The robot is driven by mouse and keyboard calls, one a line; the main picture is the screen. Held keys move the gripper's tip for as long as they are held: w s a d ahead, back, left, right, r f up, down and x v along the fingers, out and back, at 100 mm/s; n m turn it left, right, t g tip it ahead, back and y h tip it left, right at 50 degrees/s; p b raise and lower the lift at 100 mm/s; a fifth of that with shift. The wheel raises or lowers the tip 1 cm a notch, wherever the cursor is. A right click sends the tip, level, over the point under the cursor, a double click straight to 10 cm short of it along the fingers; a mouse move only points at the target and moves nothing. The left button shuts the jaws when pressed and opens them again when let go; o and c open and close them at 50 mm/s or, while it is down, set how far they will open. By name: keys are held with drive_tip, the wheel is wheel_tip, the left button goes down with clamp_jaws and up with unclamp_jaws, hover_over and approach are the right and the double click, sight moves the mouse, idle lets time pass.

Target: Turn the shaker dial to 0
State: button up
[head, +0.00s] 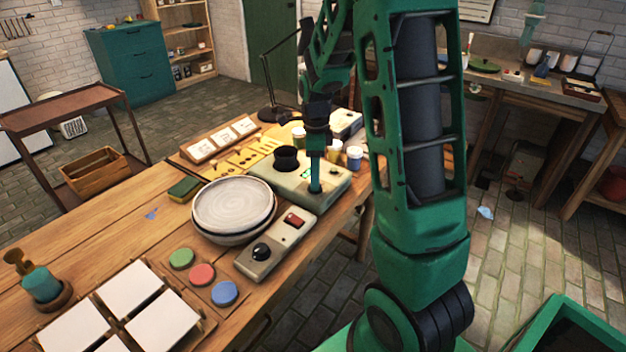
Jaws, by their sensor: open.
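The shaker appears to be the pale beige box (265,171) with a black round cup holder (287,158) on top, near the far right part of the wooden table. My gripper (315,187) points straight down over the right front part of this box, with its fingertips at or just above the top face. Its jaws look small here, and it holds nothing that I can see. The dial is hidden behind or under the fingers, so its setting cannot be read. A small lit green display shows partly beside the gripper on the box.
A control box (262,262) with a black knob and red switch stands in front. Paint jars (354,158) stand right of the shaker. Coloured discs (202,274) and white tiles (130,289) lie at front.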

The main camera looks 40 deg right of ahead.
drive_tip(key=shift+f, duration=0.95)
drive_tip(key=c, duration=1.1)
drive_tip(key=shift+o, duration=0.2)
